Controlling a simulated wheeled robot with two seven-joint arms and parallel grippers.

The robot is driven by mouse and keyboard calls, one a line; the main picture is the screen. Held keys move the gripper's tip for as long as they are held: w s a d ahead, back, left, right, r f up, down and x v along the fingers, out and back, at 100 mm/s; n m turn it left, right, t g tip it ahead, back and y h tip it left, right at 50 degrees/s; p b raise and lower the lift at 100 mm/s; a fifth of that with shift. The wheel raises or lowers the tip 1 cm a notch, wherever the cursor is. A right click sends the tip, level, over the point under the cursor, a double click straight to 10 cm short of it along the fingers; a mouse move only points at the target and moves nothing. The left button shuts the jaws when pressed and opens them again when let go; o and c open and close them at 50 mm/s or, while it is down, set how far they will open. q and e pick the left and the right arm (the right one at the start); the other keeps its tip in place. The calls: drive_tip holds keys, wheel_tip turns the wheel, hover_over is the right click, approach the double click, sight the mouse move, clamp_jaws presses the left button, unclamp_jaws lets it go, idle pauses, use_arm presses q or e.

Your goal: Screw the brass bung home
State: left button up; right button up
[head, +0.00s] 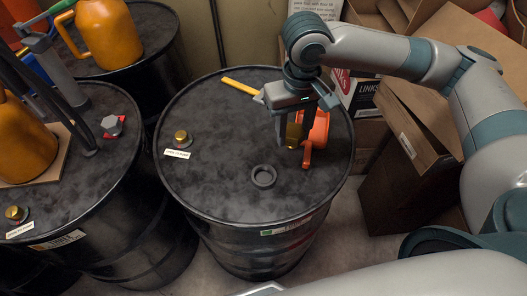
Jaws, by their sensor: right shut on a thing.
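The brass bung (293,131) is between the fingers of my right gripper (294,127), which is shut on it above the right part of the middle drum's lid. An open round bunghole (264,176) with a dark raised rim is in that black drum lid (225,190), below and left of the gripper. Another brass bung (181,137) sits in the lid's left side, beside a white label. My left gripper is not in view.
An orange object (317,136) is on the lid close behind the right gripper. A yellow-handled tool (241,87) lies at the lid's back. Other drums (95,180) with orange jugs (106,32) stand left. Cardboard boxes (410,150) crowd the right. The front of the lid is clear.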

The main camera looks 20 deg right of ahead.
drive_tip(key=shift+a+r+p, duration=0.1)
drive_tip(key=shift+a+p, duration=0.05)
drive_tip(key=shift+p, duration=0.35)
drive_tip(key=s+a+f+n+p, duration=0.2)
drive_tip(key=a+n+p, duration=0.4)
drive_tip(key=p, duration=0.6)
drive_tip(key=shift+s+a+f, duration=0.15)
drive_tip(key=shift+a, duration=0.6)
drive_tip(key=shift+f, duration=0.1)
drive_tip(key=shift+f+b, duration=1.45)
drive_tip(key=shift+b, duration=0.65)
drive_tip(key=shift+f, duration=0.65)
drive_tip(key=shift+f, duration=0.25)
